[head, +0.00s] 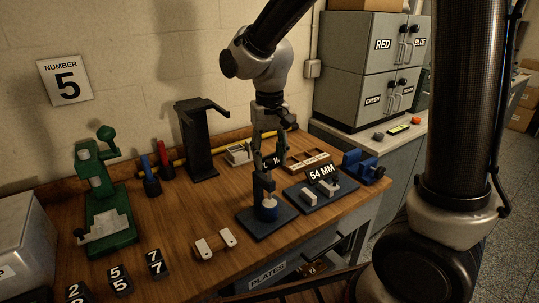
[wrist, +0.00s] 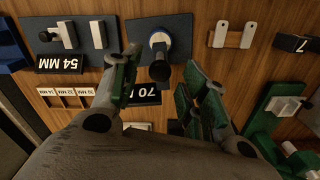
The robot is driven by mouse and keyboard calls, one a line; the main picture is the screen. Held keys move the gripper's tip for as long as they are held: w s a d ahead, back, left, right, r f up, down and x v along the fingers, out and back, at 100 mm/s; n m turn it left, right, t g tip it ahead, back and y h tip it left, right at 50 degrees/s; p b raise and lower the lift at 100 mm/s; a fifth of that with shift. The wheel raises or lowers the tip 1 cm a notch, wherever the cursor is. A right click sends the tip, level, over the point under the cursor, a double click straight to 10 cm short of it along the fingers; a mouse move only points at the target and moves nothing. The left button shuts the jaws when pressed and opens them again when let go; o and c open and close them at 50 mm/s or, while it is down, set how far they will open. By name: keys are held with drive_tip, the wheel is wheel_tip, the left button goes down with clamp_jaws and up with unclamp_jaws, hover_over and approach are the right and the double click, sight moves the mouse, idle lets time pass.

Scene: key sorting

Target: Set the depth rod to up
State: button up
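A depth gauge stands on a dark blue base (head: 262,226) at the front middle of the bench. It has a dark upright (head: 260,186) and a white-topped blue cylinder (head: 269,203). In the wrist view its base (wrist: 181,24) shows with a dark round-ended part (wrist: 160,70), which may be the depth rod. My gripper (head: 262,162) is just above the gauge, pointing down. In the wrist view my gripper (wrist: 157,84) is open, its green-padded fingers on either side of the dark part with gaps. I cannot tell the rod's exact setting.
A 54 MM sign (head: 321,172) and a plate with white blocks (head: 316,204) stand just right. A 70 MM sign (wrist: 146,94) is partly hidden behind my fingers. A green press (head: 105,200), black stand (head: 200,140) and number blocks (head: 119,277) are left.

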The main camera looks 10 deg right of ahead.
wheel_tip(320, 180, up, 12)
idle(0.6)
drive_tip(key=s+d+f+t, duration=0.1)
drive_tip(key=s+d+t, duration=0.3)
drive_tip(key=s+d, duration=1.3)
drive_tip(key=d, duration=0.4)
drive_tip(key=shift+f+m, duration=0.15)
drive_tip(key=shift+m, duration=0.15)
